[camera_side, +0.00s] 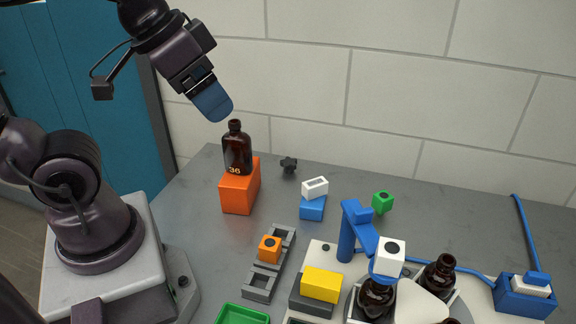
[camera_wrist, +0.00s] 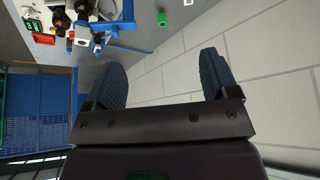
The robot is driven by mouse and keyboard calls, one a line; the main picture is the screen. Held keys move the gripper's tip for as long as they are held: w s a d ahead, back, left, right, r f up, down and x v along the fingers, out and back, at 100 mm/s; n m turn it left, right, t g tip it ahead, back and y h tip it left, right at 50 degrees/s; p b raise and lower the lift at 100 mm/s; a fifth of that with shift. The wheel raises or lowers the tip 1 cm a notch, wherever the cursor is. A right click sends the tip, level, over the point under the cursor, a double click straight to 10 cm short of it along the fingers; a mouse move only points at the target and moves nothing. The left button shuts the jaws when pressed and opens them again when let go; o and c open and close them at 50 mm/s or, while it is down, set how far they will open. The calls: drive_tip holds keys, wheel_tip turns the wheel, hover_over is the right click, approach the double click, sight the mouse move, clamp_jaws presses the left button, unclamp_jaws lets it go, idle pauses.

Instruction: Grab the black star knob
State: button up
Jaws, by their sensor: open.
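The black star knob (camera_side: 289,165) lies on the grey table near the wall, just right of the orange block in the side view. I cannot make it out in the wrist view. My gripper (camera_side: 217,112) is high above the table at upper left, over an amber bottle and apart from it. In the wrist view my gripper (camera_wrist: 162,75) has its two blue fingers wide apart with nothing between them. The knob is lower and to the right of my gripper in the side view.
An amber bottle (camera_side: 237,150) marked 36 stands on an orange block (camera_side: 240,190), left of the knob. A white block (camera_side: 315,187) sits on a blue block (camera_side: 313,208) to its right. A green block (camera_side: 382,202) and a blue stand (camera_side: 347,232) are farther right. The wall is close behind.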

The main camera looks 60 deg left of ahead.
wheel_tip(320, 180, up, 5)
drive_tip(key=w+a+m+t+y, duration=0.1)
drive_tip(key=w+a+m+y, duration=0.4)
drive_tip(key=w+a+m, duration=0.6)
drive_tip(key=w+a+m+t+y, duration=0.1)
drive_tip(key=w+a+m+y, duration=0.65)
drive_tip(key=m, duration=0.65)
drive_tip(key=h, duration=0.2)
approach(288, 164)
wheel_tip(288, 164, up, 7)
drive_tip(key=w+a, duration=0.1)
drive_tip(key=a, duration=0.1)
wheel_tip(288, 164, down, 9)
drive_tip(key=shift+w, duration=0.1)
drive_tip(key=shift+w+a+t, duration=0.3)
drive_tip(key=shift+a, duration=0.1)
drive_tip(key=x, duration=0.6)
drive_tip(key=shift+w+a+f, duration=0.1)
drive_tip(key=shift+w+a, duration=0.05)
drive_tip(key=shift+a, duration=0.05)
